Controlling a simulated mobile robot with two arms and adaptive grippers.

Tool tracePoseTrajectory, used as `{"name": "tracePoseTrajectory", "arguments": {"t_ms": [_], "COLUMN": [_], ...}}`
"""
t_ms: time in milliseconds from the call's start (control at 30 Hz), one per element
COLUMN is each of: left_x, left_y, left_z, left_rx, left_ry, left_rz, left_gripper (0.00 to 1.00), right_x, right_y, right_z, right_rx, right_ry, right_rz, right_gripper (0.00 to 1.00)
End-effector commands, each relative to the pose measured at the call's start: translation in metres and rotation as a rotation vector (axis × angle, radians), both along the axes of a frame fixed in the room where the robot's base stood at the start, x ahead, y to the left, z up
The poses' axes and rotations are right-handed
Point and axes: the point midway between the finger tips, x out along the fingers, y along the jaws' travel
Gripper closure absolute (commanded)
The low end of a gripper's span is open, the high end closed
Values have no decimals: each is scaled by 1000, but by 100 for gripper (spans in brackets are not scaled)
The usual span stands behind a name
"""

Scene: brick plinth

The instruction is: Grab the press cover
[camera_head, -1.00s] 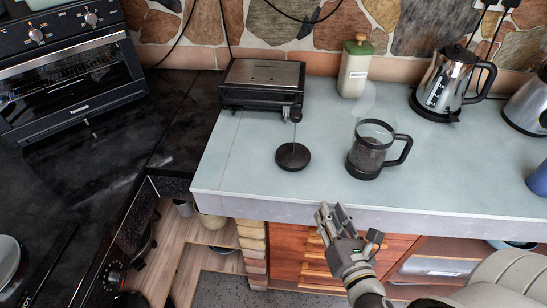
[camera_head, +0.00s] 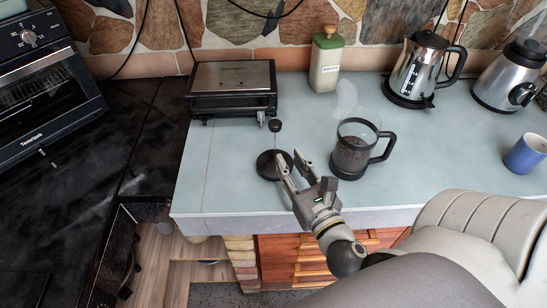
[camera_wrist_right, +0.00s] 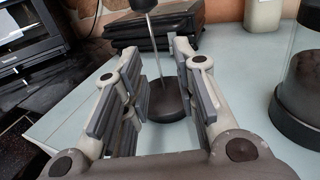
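The press cover (camera_head: 266,165) is a black round disc with a thin upright rod and a dark knob on top. It stands on the pale counter near its front edge. In the right wrist view the cover (camera_wrist_right: 168,98) shows between the fingers, with its rod rising from it, partly hidden by the right finger. My right gripper (camera_head: 290,157) is open and empty, at the right side of the cover. It also shows in the right wrist view (camera_wrist_right: 157,58). The glass press jug (camera_head: 352,155) stands just right of the gripper. My left gripper is not in view.
A black grill (camera_head: 232,88) stands behind the cover. A green-lidded jar (camera_head: 327,65), a steel kettle (camera_head: 415,72), a blender-like appliance (camera_head: 508,78) and a blue mug (camera_head: 525,154) are further right. The counter (camera_head: 222,185) is clear left of the cover.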

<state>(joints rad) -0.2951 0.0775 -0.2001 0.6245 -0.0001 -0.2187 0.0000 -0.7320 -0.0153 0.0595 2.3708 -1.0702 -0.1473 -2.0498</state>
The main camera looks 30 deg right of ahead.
Motion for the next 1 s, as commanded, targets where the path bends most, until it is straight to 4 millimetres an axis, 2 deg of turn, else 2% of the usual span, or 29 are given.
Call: {"name": "tracePoseTrajectory", "arguments": {"t_ms": [100, 200, 367, 600, 800, 1000], "left_x": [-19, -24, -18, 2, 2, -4], "left_y": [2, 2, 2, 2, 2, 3], "left_z": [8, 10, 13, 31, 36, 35], "left_rx": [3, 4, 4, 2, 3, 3], "left_ry": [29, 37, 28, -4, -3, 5], "left_rz": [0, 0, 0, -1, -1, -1], "left_gripper": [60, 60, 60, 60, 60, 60], "right_x": [15, 22, 28, 55, 74, 77], "right_y": [-2, -3, -4, -3, -7, -7], "right_z": [3, 2, 1, 7, 4, 3], "right_rx": [2, 2, 2, 3, 2, 2], "right_ry": [-2, -1, 0, -2, 0, 2], "right_rz": [1, 1, 0, 0, 0, 0], "right_gripper": [73, 73, 73, 73, 73, 73]}}
